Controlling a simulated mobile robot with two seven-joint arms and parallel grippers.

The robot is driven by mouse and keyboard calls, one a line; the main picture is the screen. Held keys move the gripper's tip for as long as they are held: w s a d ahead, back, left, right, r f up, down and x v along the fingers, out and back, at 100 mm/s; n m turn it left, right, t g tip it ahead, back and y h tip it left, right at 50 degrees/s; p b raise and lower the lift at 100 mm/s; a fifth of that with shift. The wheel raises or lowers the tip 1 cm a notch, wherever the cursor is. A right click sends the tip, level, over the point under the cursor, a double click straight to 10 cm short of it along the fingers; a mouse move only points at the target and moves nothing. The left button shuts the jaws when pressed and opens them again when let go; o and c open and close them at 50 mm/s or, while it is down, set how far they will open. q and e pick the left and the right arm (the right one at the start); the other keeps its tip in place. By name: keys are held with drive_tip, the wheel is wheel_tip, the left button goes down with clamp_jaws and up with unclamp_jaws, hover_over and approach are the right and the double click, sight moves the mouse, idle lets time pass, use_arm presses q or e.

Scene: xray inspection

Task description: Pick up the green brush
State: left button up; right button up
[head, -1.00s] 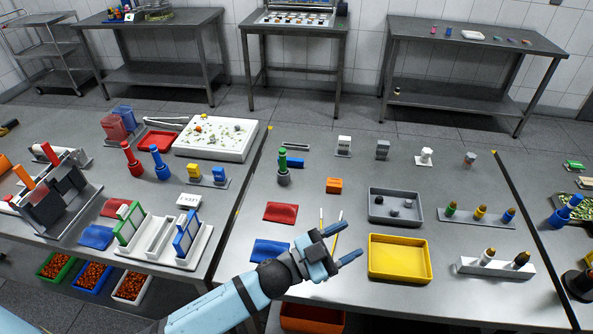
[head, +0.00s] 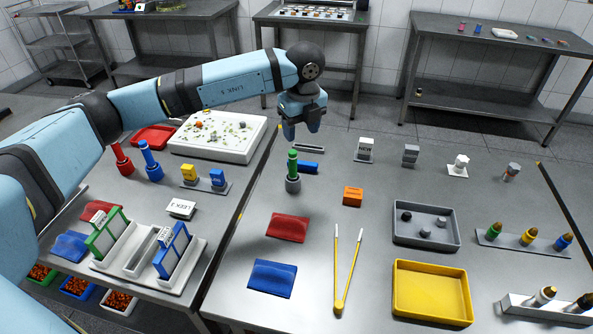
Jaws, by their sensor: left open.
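A green upright piece (head: 292,163) with a rounded top stands in a grey round base (head: 292,184) at the back left of the middle table. A smaller green piece with a brown tip (head: 494,230) stands in a grey rack at the right. I cannot tell for certain which is called the brush. My left gripper (head: 301,131) is open, fingers pointing down. In the picture it is just above the green upright piece, apart from it and seemingly empty. My right gripper is not in view.
A blue piece (head: 309,167) lies right beside the grey base. An orange block (head: 353,196), red cloth (head: 288,227), blue cloth (head: 272,278) and yellow tongs (head: 339,299) lie nearer. A grey tray (head: 426,243) and yellow tray (head: 432,318) stand to the right.

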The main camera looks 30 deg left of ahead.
use_arm(q)
drive_tip(key=a, duration=0.2)
hover_over(293, 161)
drive_tip(key=shift+n+y, duration=0.3)
wheel_tip(293, 161, down, 7)
drive_tip(key=shift+w+d+r, duration=0.15)
drive_tip(key=shift+w+a+f+p, duration=0.1)
drive_tip(key=shift+a+f+p, duration=0.1)
drive_tip(key=shift+f, duration=0.8)
drive_tip(key=shift+w+a+f+p, duration=0.1)
drive_tip(key=shift+w+f+p, duration=0.1)
drive_tip(key=shift+f, duration=0.85)
drive_tip(key=shift+w+a+f+p, duration=0.1)
drive_tip(key=shift+a+f+p, duration=0.1)
drive_tip(key=shift+f, duration=0.8)
clamp_jaws()
